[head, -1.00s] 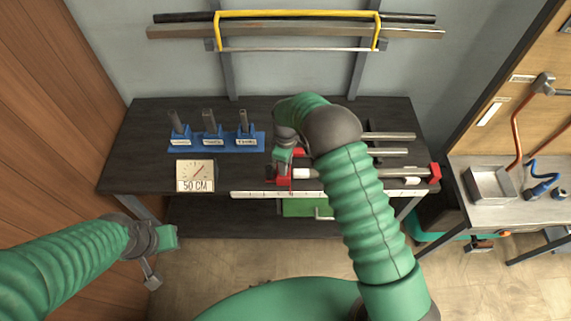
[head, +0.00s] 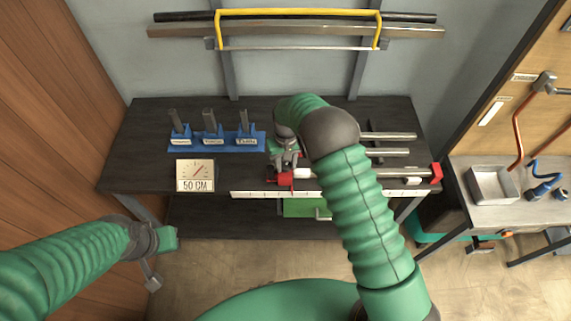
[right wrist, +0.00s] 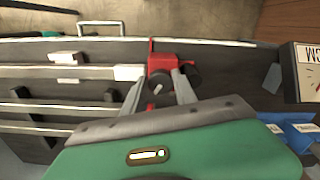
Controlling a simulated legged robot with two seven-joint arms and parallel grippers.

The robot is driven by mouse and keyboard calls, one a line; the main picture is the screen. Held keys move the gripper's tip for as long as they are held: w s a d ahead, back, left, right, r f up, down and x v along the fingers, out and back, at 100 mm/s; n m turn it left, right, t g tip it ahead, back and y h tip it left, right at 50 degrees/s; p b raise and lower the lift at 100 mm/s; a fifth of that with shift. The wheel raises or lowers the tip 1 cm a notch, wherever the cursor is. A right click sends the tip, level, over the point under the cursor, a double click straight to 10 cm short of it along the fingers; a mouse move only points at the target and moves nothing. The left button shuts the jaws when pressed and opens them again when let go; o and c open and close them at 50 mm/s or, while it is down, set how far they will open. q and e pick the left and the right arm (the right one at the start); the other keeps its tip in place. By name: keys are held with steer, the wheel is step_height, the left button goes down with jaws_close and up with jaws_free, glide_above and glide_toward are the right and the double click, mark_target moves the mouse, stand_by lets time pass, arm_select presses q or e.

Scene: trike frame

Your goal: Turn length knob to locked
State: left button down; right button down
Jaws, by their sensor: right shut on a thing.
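A red stop block (head: 285,179) sits at the left end of a metal rail on the bench; it also shows in the right wrist view (right wrist: 163,63). A dark round length knob (right wrist: 158,88) with a pale mark is on this block. My right gripper (head: 289,163) is over the block. In the right wrist view its two fingers (right wrist: 158,92) stand on either side of the knob and hold it; the exact contact is partly hidden. My left gripper (head: 158,262) hangs in front of the bench at the left, far from the knob, and its jaw opening is unclear.
A gauge reading 50 CM (head: 195,176) stands left of the block. Blue holders (head: 211,141) with upright pieces are behind it. A white ruler strip (head: 250,194) runs along the bench's front edge. Metal bars (head: 388,136) lie at right. The bench (head: 140,160) is clear at far left.

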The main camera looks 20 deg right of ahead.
steer(key=m, duration=0.6)
steer(key=shift+w+d+r+m, duration=0.2)
steer(key=shift+w+r+m, duration=0.1)
steer(key=shift+w, duration=0.1)
steer(key=m, duration=0.5)
steer(key=shift+f, duration=0.1)
steer(key=c, duration=1.3)
jaws_free()
steer(key=shift+o, duration=1.3)
steer(key=shift+f, duration=0.1)
steer(key=shift+o, duration=0.2)
steer(key=shift+f, duration=0.1)
steer(key=shift+s, duration=0.1)
